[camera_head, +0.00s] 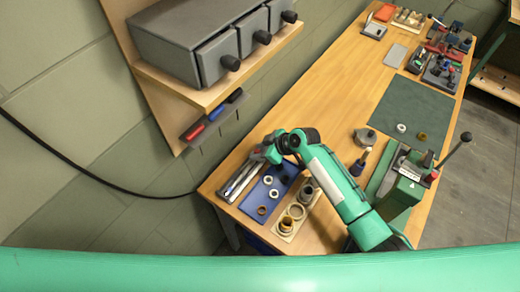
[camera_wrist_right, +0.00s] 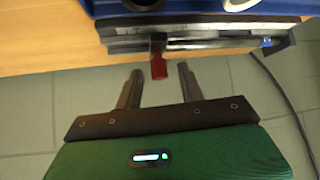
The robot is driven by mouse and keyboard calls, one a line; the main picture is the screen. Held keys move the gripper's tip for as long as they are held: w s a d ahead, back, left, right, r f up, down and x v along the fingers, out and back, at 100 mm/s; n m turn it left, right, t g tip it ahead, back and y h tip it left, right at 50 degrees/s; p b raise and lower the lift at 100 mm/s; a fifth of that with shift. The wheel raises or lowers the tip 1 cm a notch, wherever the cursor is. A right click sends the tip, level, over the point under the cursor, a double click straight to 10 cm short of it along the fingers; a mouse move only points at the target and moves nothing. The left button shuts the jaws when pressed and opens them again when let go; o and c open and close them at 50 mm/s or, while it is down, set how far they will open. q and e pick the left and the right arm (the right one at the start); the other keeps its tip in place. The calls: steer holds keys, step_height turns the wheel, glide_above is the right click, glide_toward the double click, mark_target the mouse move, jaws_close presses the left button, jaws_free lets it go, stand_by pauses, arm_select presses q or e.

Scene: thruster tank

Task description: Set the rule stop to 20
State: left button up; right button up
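The rule (camera_wrist_right: 215,42) is a long grey metal bar along the table edge in the right wrist view. The rule stop (camera_wrist_right: 158,66) is a small red piece with a dark part above it, standing out from the rule. My right gripper (camera_wrist_right: 160,84) is open. Its two dark fingers are either side of the red piece in the picture, tips just below it; I cannot tell contact. In the head view my right gripper (camera_head: 268,153) is at the far end of the rule (camera_head: 240,182), partly hiding it. Scale marks are too small to read. My left gripper is not in view.
A blue tray (camera_head: 254,198) with rings lies beside the rule, and a wooden holder (camera_head: 285,227) with round parts is nearby. A shelf with grey drawers (camera_head: 190,40) overhangs at the left. A green press (camera_head: 405,185) stands at the right. The table middle (camera_head: 320,110) is clear.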

jaws_close()
steer(key=shift+w+d+f+b, duration=0.15)
steer(key=shift+w+d+b, duration=0.5)
steer(key=shift+w+b, duration=0.15)
steer(key=shift+w+d, duration=0.3)
steer(key=shift+w, duration=0.15)
jaws_free()
steer(key=shift+s+r, duration=0.1)
steer(key=shift+r, duration=0.15)
